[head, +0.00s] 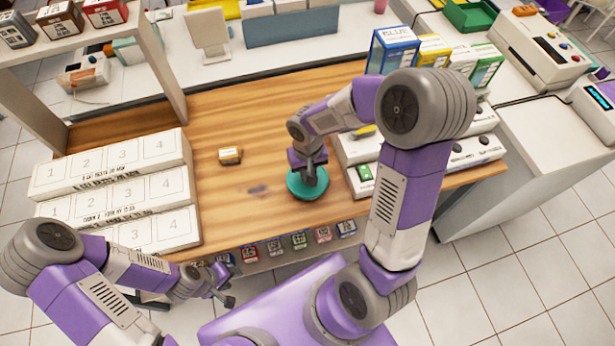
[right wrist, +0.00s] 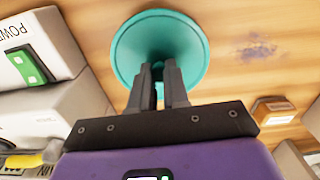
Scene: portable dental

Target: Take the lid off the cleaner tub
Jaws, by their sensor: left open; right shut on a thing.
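The cleaner tub's round teal lid (head: 303,187) is on the wooden table near its front edge, below my right gripper (head: 310,172). The tub body under it cannot be made out. In the right wrist view the teal lid (right wrist: 160,35) fills the top middle, and the fingers of my right gripper (right wrist: 160,80) are shut on its middle part. The thing gripped is mostly hidden by the fingers. My left gripper (head: 222,282) is open and empty, low in front of the table's front edge, away from the lid.
A small tan box (head: 230,155) lies left of the lid. White numbered trays (head: 115,190) stack on the left. White power units (head: 365,180) stand close to the right of the lid. Bare wood (head: 265,105) lies behind it.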

